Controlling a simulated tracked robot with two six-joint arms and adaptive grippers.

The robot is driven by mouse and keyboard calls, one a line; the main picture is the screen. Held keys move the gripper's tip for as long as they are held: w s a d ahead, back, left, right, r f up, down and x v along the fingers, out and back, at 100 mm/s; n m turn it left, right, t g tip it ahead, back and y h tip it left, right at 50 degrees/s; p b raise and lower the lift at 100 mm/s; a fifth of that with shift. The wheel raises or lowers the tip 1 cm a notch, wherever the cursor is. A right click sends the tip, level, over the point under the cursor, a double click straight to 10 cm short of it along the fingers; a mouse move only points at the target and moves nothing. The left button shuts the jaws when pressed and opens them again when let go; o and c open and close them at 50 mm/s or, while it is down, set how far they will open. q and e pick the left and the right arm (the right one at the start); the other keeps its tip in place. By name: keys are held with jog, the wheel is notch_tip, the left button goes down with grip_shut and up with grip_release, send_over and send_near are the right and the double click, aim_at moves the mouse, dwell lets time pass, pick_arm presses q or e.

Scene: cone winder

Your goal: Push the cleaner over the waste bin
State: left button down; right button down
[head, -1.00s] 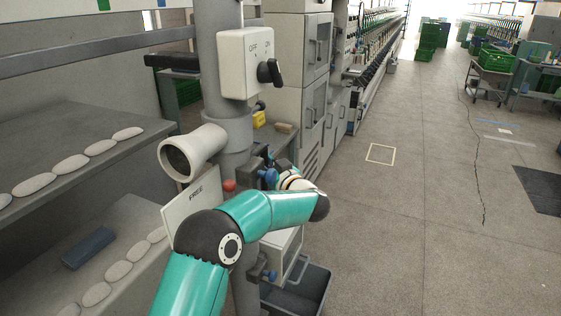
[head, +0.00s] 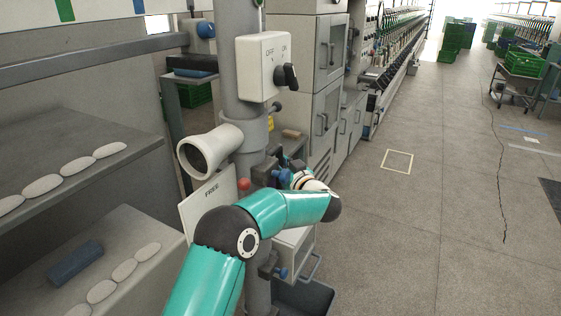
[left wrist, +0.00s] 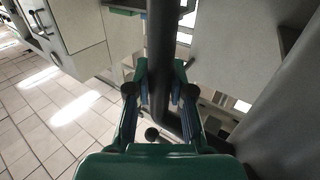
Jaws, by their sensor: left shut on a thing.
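The cleaner is a grey column (head: 231,60) with an OFF/ON switch box (head: 262,67), a pale funnel nozzle (head: 207,150), a FREE plate (head: 205,207) and a red knob (head: 243,184). A dark grey open bin (head: 303,297), apparently the waste bin, stands low at its right side, cut off by the frame edge. My left gripper (head: 283,174) is at the column's right side, partly hidden behind my wrist. In the left wrist view the gripper (left wrist: 160,90) is shut on a dark vertical bar (left wrist: 160,45). My right gripper is not in view.
Two grey shelves with white oval pieces stand at left; the lower one (head: 128,225) also holds a blue block (head: 75,262). Grey cabinets (head: 322,90) line the machine behind the column. Open floor (head: 420,220) lies to the right, with a marked square (head: 397,161).

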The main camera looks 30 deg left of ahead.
pick_arm(q)
jog(key=shift+a+r, duration=0.1)
jog(key=shift+r, duration=0.1)
jog(key=c, duration=1.3)
grip_release()
jog(key=shift+w, duration=0.1)
jog(key=shift+o, duration=1.4)
jog(key=shift+w+f, duration=0.25)
jog(key=shift+s+r, duration=0.15)
jog(key=shift+s, duration=0.05)
jog(key=v, duration=1.2)
